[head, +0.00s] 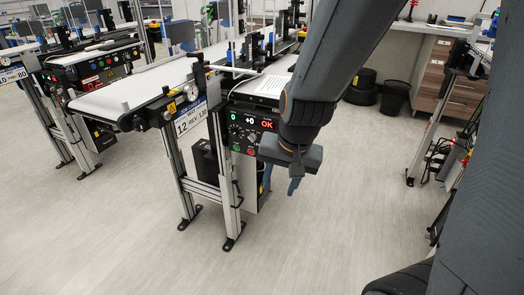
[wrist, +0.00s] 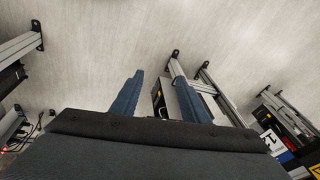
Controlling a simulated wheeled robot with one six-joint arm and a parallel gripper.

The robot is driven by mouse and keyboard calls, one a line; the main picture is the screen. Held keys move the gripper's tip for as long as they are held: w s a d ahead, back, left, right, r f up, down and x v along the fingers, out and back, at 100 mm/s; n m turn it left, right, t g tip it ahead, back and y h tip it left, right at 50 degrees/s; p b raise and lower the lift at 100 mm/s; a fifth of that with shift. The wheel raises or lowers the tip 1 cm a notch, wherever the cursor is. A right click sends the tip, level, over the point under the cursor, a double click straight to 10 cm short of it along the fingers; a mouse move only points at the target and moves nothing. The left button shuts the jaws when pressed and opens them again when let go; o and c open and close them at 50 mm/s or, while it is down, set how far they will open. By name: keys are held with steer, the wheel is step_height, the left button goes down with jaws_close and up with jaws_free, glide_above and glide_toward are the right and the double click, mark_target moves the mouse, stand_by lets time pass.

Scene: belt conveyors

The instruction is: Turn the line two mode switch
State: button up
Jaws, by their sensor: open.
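A black control panel (head: 243,133) sits on the end frame of the nearer conveyor in the head view. It shows a green 0, a white +0, a red OK and small round controls. Which control is the mode switch is too small to tell, and my arm covers the panel's right part. My gripper (head: 282,180) hangs just right of and in front of the panel, pointing down. In the wrist view its two blue fingers (wrist: 158,98) are apart, with nothing held between them. The switch cannot be made out in the wrist view.
The nearer conveyor belt (head: 150,86) has a sign (head: 190,118) on its end. Another conveyor with its own panel (head: 98,72) stands at the left. Metal legs (head: 225,185) stand below the nearer belt. The floor (head: 130,235) in front is clear.

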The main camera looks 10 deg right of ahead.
steer(key=w+a+f+m+t+h+b, duration=0.2)
steer(key=w+f+m+t+b, duration=0.25)
steer(key=w+m, duration=0.45)
steer(key=w+a+f+m+t+h+b, duration=0.1)
steer(key=w+a+f+m+t+b, duration=0.15)
steer(key=w+m+t+b, duration=0.65)
steer(key=w+d+m+g+h+b, duration=0.3)
steer(key=w+d+m+h, duration=0.5)
steer(key=m, duration=0.4)
steer(key=shift+d+f+h+b, duration=0.3)
steer(key=shift+h+b, duration=0.45)
steer(key=shift+h, duration=0.15)
steer(key=shift+w, duration=0.1)
steer(key=c, duration=1)
